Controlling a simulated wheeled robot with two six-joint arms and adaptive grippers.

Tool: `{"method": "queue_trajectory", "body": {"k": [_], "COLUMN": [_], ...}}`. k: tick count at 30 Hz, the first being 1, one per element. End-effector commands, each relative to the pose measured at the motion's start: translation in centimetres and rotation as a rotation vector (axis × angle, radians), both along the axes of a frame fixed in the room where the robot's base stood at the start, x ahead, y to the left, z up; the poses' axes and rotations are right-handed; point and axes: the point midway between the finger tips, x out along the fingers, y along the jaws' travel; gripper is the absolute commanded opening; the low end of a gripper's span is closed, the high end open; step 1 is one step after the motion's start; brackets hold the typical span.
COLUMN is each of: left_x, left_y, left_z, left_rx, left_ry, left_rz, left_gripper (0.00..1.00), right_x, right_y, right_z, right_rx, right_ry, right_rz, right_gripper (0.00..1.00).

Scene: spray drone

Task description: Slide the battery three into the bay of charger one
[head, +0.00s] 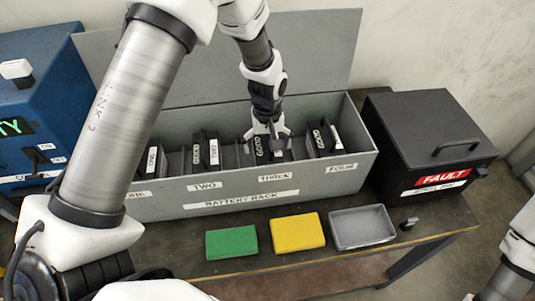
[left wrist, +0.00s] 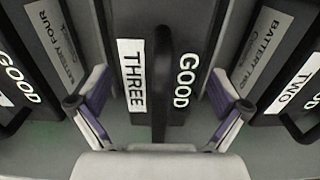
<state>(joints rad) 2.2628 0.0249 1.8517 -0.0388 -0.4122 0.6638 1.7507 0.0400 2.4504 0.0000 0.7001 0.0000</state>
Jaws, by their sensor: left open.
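Battery three (left wrist: 125,75) is a black block with a dark handle on top, a white THREE label and the word GOOD. It stands in the grey battery rack (head: 240,201), in the slot marked THREE, and shows partly under my gripper in the head view (head: 261,148). My left gripper (head: 268,136) is open above it. In the left wrist view its fingers (left wrist: 160,112) stand on both sides of battery three, with gaps visible. No charger can be identified by a readable name. My right gripper is not in view; part of my right arm shows at the right edge.
Batteries two (head: 212,150) and four (head: 318,138) flank battery three closely. A blue machine (head: 45,95) with green lit letters stands left. A black box marked FAULT (head: 425,135) stands right. Green (head: 231,242) and yellow (head: 298,233) blocks and a grey tray (head: 338,243) lie in front.

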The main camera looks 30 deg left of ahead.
Motion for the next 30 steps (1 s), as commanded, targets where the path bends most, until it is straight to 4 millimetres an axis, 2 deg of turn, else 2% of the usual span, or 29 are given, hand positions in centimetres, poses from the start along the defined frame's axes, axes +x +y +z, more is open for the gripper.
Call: {"method": "queue_trajectory", "body": {"k": [3,7,8,9,11,15,16,25,30], "left_x": [0.0,0.0,0.0,0.0,0.0,0.0,0.0,0.2,0.2], "left_y": [0.0,0.0,0.0,0.0,0.0,0.0,0.0,0.0,0.0], "left_z": [-0.7,-0.8,-0.8,-0.8,-0.8,-0.8,-0.8,-0.2,2.2], "left_rx": [0.0,0.0,0.0,0.0,0.0,0.001,0.001,0.0,0.0], "left_ry": [-0.001,-0.001,-0.001,-0.001,-0.001,-0.001,-0.001,-0.005,-0.01], "left_rz": [0.0,-0.001,-0.001,-0.001,-0.001,-0.001,-0.001,-0.001,-0.001], "left_gripper": [1.0,1.0,0.96,0.82,0.61,0.11,0.03,0.03,0.03], "right_x": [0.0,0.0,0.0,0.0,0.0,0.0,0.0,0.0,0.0], "right_y": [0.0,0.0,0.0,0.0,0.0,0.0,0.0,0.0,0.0], "right_z": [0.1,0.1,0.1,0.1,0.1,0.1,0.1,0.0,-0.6], "right_rx": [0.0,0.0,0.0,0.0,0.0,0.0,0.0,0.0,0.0], "right_ry": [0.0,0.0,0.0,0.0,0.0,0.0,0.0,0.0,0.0], "right_rz": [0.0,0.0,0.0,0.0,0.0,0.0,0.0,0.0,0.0], "right_gripper": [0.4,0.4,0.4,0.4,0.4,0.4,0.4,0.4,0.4]}}
